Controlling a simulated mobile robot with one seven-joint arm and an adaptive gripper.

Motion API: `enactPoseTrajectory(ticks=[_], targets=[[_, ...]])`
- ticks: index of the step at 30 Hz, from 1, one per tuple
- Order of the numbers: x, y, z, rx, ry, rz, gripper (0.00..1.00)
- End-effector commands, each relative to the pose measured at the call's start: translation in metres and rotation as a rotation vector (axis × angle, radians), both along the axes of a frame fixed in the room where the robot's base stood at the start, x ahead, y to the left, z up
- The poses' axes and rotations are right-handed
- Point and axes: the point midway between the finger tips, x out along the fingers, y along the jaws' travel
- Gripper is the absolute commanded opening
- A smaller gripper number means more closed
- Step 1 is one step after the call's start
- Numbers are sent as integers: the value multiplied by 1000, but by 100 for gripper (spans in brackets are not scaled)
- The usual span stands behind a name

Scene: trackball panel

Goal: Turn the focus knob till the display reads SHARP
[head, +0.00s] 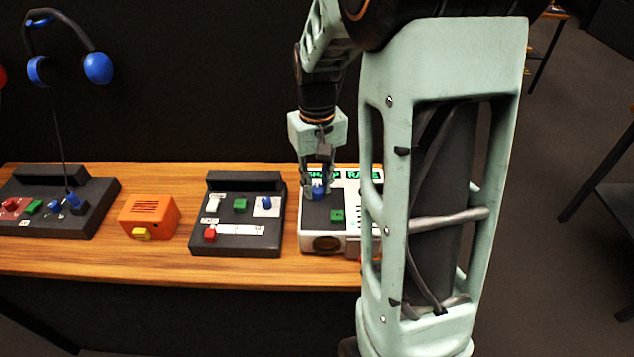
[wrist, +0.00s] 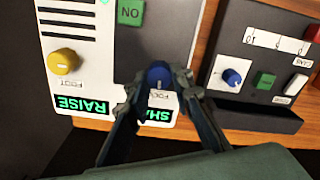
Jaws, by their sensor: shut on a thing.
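The white panel (head: 313,240) stands on the wooden bench, partly hidden behind my arm. Its blue focus knob (head: 318,193) also shows in the wrist view (wrist: 159,73), beside a label of which "FOC" is readable. My gripper (head: 318,188) points down at the panel, its fingers on either side of the knob and shut on it. The focus display (wrist: 154,116) shows green letters; "SHA" is readable in the wrist view and a finger covers part of the rest. A second display (wrist: 82,106) reads RAISE.
The white panel also has a green ON button (head: 337,216) and a yellow knob (wrist: 65,62). A dark control box (head: 240,243) stands close to its left. Further left are an orange box (head: 150,212) and another dark console (head: 30,223).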

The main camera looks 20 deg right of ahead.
Motion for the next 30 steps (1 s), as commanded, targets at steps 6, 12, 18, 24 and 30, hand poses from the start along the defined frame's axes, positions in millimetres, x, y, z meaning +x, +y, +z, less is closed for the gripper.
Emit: enactPoseTrajectory(ticks=[6,12,18,24,30], targets=[[1,0,1,0,-2,-2,0],[1,0,1,0,-2,-2,27],[0,0,0,0,-1,-1,38],[0,0,2,0,-2,-1,38],[1,0,26,-1,-6,-1,38]])
